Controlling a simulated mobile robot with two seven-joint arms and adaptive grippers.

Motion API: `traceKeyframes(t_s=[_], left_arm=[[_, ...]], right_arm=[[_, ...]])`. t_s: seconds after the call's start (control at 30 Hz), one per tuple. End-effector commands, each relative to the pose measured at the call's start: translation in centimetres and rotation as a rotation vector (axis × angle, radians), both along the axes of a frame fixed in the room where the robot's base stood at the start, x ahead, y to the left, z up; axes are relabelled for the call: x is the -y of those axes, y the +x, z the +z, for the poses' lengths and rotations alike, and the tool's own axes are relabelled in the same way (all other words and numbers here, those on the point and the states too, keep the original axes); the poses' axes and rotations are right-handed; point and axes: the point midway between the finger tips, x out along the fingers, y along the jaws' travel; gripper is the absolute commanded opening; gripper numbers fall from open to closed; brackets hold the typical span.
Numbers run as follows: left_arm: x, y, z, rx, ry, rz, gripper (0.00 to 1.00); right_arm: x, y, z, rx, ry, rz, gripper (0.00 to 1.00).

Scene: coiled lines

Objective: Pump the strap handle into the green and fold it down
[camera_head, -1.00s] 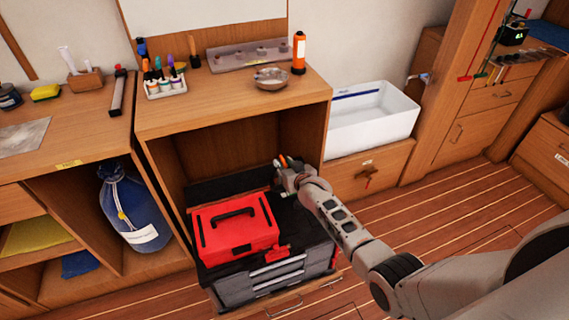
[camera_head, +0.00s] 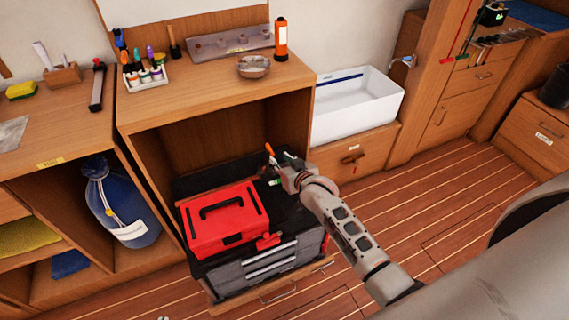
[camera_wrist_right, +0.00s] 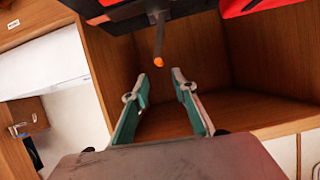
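The strap handle is a dark lever with an orange tip (camera_head: 269,148); it rises at the right rear of the black tool chest (camera_head: 285,216). In the right wrist view its orange tip (camera_wrist_right: 158,62) shows ahead of the fingers, near the gap between them. My right gripper (camera_head: 280,169) is beside the handle, on its right in the head view. In the right wrist view its green-lined fingers (camera_wrist_right: 159,80) are open with nothing between them. The strap and any green zone on its ratchet cannot be made out. My left gripper is not in view.
A red toolbox (camera_head: 228,218) sits on the chest, inside the open wooden bay. The bay's top (camera_head: 215,92) is close above and behind, holding a bowl (camera_head: 254,66) and an orange bottle (camera_head: 281,40). A white basin (camera_head: 352,110) stands right. The floor at right is clear.

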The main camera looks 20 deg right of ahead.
Motion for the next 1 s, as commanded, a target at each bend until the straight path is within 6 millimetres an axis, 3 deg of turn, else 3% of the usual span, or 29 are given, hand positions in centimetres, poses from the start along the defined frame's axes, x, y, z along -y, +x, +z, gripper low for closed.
traceKeyframes(t_s=[0.23,0.6,0.7,0.73,0.87,1.0], left_arm=[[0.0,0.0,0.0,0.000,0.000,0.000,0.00],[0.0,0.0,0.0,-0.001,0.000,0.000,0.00],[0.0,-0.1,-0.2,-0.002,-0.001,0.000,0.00],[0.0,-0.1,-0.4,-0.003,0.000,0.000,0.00],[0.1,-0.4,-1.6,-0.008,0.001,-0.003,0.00],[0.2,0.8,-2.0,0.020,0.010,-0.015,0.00]], right_arm=[[0.1,-2.3,0.9,0.000,0.001,0.001,0.27],[0.1,-2.7,1.1,-0.001,0.000,0.000,0.27],[0.0,-2.7,1.0,0.000,-0.008,0.002,0.04],[-0.1,-2.7,0.9,0.002,-0.017,0.005,0.00],[-1.3,-2.5,-0.1,0.015,-0.133,0.029,0.00],[-3.3,-2.4,-1.6,0.045,-0.375,0.068,0.00]])
